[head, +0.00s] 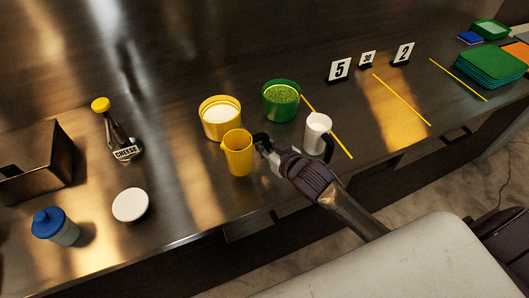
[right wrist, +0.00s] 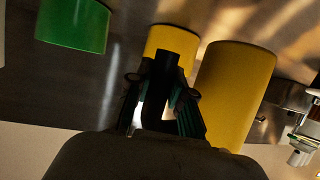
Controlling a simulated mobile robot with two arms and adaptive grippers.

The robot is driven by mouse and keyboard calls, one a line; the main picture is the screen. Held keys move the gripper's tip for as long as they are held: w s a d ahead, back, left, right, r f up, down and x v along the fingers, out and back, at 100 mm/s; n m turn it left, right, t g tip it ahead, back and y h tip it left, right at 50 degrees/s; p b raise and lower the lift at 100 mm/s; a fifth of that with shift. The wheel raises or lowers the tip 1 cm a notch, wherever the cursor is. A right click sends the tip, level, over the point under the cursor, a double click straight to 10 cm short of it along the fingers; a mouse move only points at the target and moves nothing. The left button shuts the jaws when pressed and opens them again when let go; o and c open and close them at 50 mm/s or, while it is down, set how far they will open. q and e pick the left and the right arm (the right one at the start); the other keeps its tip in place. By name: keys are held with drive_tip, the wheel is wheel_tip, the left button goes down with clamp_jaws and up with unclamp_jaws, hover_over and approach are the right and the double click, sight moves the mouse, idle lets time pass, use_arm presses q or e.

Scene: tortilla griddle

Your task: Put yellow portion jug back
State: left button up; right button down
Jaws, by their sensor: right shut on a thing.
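The yellow portion jug (head: 239,155) is upright over the steel counter, in front of a yellow tub (head: 220,117) with white contents. My right gripper (head: 266,143) is shut on the jug's black handle, on the jug's right side. In the right wrist view the dark handle (right wrist: 160,85) lies between the fingers, and the jug (right wrist: 236,95) is just right of them. The yellow tub (right wrist: 172,40) is behind the fingers there. I cannot tell whether the jug's base touches the counter. My left gripper is not in view.
A green tub (head: 281,101) and a white jug (head: 317,134) stand to the right. A cheese shaker (head: 118,131), white disc (head: 130,205) and blue-capped bottle (head: 56,226) are left.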

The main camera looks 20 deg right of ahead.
drive_tip(key=shift+w+a+f, duration=0.1)
drive_tip(key=shift+w+f, duration=0.05)
drive_tip(key=shift+w, duration=0.05)
wheel_tip(320, 180, down, 4)
drive_tip(key=shift+r+p, duration=0.1)
drive_tip(key=shift+p, duration=0.3)
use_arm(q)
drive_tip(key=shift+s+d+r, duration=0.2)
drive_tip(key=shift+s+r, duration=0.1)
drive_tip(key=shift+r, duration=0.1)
use_arm(e)
drive_tip(key=shift+f, duration=0.2)
drive_tip(key=c, duration=1)
unclamp_jaws()
drive_tip(key=shift+c, duration=0.2)
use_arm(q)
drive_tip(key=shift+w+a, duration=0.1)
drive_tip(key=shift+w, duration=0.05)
